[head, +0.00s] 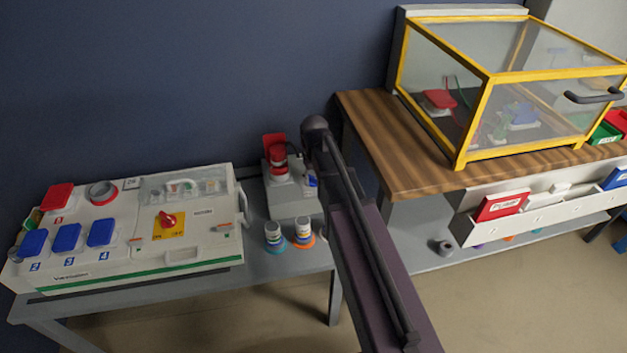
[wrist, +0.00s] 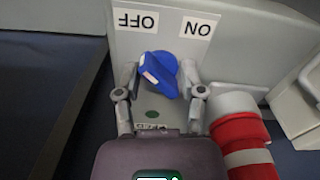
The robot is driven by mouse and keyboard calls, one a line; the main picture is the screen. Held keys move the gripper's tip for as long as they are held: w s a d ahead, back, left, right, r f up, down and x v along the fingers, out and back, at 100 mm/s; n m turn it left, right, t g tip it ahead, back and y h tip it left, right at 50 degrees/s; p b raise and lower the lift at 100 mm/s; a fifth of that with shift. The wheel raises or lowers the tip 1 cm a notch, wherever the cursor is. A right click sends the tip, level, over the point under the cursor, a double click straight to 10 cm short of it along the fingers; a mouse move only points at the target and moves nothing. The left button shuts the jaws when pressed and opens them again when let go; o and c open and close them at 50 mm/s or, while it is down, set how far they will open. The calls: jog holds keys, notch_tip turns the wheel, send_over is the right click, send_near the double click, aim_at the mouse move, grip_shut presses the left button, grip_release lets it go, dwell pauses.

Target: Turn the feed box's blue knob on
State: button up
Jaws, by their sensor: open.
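The feed box (wrist: 215,60) is a grey box, with a white label reading OFF on the left and ON on the right, both upside down in the wrist view. Its blue knob (wrist: 160,72) sits below the labels, tilted, with a pale mark at its left end. My gripper (wrist: 159,68) is open, one finger on each side of the knob; I cannot tell if they touch it. In the head view the feed box (head: 292,203) stands on the grey bench, with a bit of the blue knob (head: 311,180) beside my arm. My gripper cannot be made out there.
A red-and-white plug (wrist: 243,140) is close to the right finger; a red plug (head: 277,158) tops the feed box. Two ringed plugs (head: 289,236) stand in front. A white socket box (head: 130,255) is left, a yellow-framed case (head: 480,80) right.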

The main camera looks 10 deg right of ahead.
grip_shut()
jog(key=shift+m, duration=0.4)
jog(key=m, duration=0.4)
jog(key=shift+a, duration=0.15)
jog(key=m, duration=0.6)
jog(key=shift+a, duration=0.1)
dwell(0.4)
